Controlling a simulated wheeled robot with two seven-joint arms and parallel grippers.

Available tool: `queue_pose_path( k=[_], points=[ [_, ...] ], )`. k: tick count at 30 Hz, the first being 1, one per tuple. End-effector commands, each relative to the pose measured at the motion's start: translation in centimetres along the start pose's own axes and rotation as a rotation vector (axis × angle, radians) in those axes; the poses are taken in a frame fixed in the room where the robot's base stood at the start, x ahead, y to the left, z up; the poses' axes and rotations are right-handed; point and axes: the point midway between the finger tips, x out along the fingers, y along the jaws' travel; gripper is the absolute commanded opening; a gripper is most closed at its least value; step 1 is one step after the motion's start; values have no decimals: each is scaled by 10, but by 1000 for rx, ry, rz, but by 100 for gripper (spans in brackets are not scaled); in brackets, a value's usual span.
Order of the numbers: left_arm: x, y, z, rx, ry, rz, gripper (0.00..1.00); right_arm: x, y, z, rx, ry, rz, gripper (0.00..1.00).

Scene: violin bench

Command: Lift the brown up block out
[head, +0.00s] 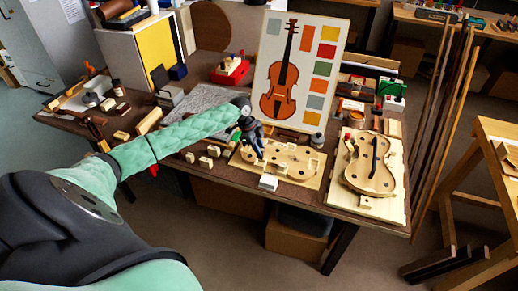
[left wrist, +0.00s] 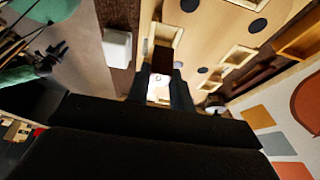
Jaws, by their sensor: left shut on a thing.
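The pale wooden board (head: 310,178) with rectangular pockets and round holes lies near the front of the bench. My left gripper (head: 257,154) is over its left part, pointing down. In the left wrist view the brown block (left wrist: 165,46) shows at the fingertips of my left gripper (left wrist: 162,84), which is shut on it. The board's surface (left wrist: 215,50) is close behind it. I cannot tell whether the block is still within its pocket. In the head view the fingers hide the block. My right gripper is not in view.
A white block (head: 268,182) is at the board's front edge, also in the left wrist view (left wrist: 117,47). Small wooden blocks (head: 206,161) stand to the left. A violin body on a panel (head: 368,165) lies right. A violin chart (head: 300,70) stands behind.

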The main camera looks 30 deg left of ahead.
Motion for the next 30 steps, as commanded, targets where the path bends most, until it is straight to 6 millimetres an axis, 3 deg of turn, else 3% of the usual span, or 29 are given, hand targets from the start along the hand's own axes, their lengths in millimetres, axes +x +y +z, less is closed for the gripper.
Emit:
queue_pose_path(
  k=[16, 30],
  points=[
    [-17, 0, -7, 0, 0, 0, 4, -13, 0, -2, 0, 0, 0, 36],
    [-20, 0, -8, 0, 0, 0, 4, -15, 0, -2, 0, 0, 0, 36]
  ],
)
